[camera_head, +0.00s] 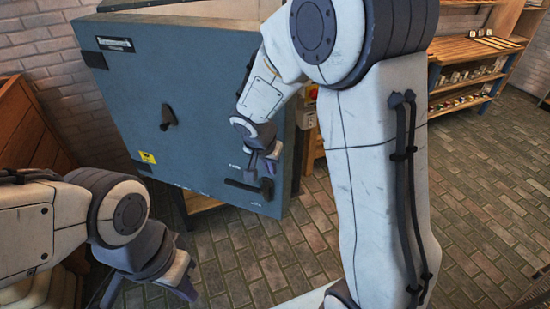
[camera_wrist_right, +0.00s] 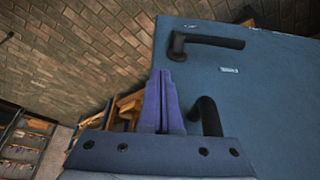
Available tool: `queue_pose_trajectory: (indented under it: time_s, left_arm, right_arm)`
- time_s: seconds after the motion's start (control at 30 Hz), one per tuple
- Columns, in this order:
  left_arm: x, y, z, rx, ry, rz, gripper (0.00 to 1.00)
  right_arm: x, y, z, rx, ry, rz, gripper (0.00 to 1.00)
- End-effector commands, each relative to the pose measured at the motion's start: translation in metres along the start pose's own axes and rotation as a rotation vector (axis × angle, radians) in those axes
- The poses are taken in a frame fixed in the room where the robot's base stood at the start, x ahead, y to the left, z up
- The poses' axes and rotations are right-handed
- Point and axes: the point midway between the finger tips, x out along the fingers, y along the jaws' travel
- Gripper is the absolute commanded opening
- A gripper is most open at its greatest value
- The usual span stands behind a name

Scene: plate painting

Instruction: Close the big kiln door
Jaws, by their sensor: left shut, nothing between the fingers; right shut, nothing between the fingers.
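The big kiln door (camera_head: 195,80) is a blue-grey panel facing me in the head view, with a yellow label at its lower left. I cannot tell from these views how wide any gap to the kiln body is. A black lever handle (camera_head: 248,187) sits at its lower right, and a dark knob-like handle (camera_head: 168,117) nearer its middle. My right gripper (camera_head: 262,170) is shut and empty in front of the door, close to the lever; contact is unclear. In the right wrist view, the shut fingers (camera_wrist_right: 163,80) point along the door (camera_wrist_right: 265,95) near its edge, below a black handle (camera_wrist_right: 205,42). My left gripper (camera_head: 185,285) is shut and empty at lower left.
A wooden stand (camera_head: 203,203) shows under the door. A brown wooden unit (camera_head: 30,120) stands at the left against the brick wall. Shelves with small items (camera_head: 470,75) are at the back right. The brick floor (camera_head: 490,200) at the right is clear.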

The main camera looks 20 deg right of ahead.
Motion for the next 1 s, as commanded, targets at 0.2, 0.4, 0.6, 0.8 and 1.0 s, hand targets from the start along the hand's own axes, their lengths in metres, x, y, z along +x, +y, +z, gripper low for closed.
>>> queue_pose_trajectory:
  time_s: [0.2,0.4,0.6,0.8,1.0]
  left_arm:
    - [-0.02,0.001,-0.001,0.0,0.0,0.0,0.0]
    - [-0.023,0.002,-0.001,0.0,0.0,0.0,0.0]
    - [-0.022,0.002,-0.001,0.0,0.0,0.0,0.0]
    - [-0.025,0.002,-0.001,0.0,0.0,0.0,0.0]
    - [-0.043,0.003,-0.002,0.0,0.0,0.0,0.0]
  right_arm:
    - [0.011,0.0,-0.029,0.002,-0.001,0.001,0.0]
    - [0.017,0.0,-0.037,0.0,0.0,0.0,0.0]
    - [0.017,0.0,-0.037,-0.001,0.0,0.0,0.0]
    - [0.017,-0.001,-0.039,-0.005,0.0,-0.002,0.0]
    - [0.019,-0.009,-0.055,-0.05,-0.002,-0.018,0.0]
